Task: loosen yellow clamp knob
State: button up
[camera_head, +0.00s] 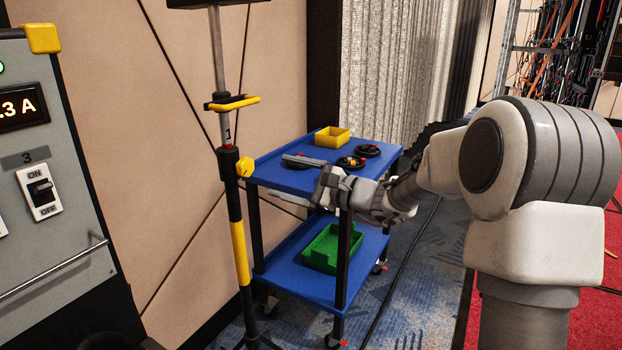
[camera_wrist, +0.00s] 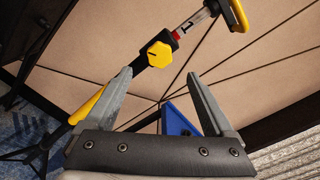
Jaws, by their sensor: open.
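The yellow clamp knob (camera_head: 245,167) sits on the black collar of an upright stand pole (camera_head: 234,205) left of the cart. In the wrist view the same knob (camera_wrist: 159,54) is a lobed yellow disc with a dark line on its face. It lies beyond my open fingers, a little above the gap between their tips. My gripper (camera_head: 304,179) is in front of the blue cart, to the right of the knob and apart from it. In the wrist view my gripper (camera_wrist: 160,84) shows two spread grey fingers with nothing between them.
A blue two-shelf cart (camera_head: 285,285) holds a yellow bin (camera_head: 332,137), black coiled items (camera_head: 368,150) and a green crate (camera_head: 330,247). A yellow handle (camera_head: 235,103) juts from the pole above the knob. A grey panel (camera_head: 70,200) with a switch stands at left.

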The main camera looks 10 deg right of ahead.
jog(key=v, duration=0.6)
jog(key=shift+s+d+p, duration=0.15)
jog(key=shift+d+p, duration=0.1)
jog(key=shift+p, duration=0.15)
jog(key=s+a+f+n+g+h, duration=0.2)
jog(key=s+n+g, duration=0.1)
jog(key=s, duration=0.5)
jog(key=s+a+f+n+g+h, duration=0.1)
jog(key=s+a+n+g+h, duration=0.15)
jog(key=s, duration=0.45)
jog(key=s+d+f+n+h, duration=0.1)
jog(key=s+d+n+h, duration=0.35)
jog(key=s, duration=0.35)
jog(key=s+d+f+n+h, duration=0.1)
jog(key=s+d+n+h, duration=0.4)
jog(key=s, duration=0.4)
notch_tip(320, 180, up, 21)
jog(key=n+p, duration=0.1)
jog(key=p, duration=2)
jog(key=shift+a+r, duration=0.2)
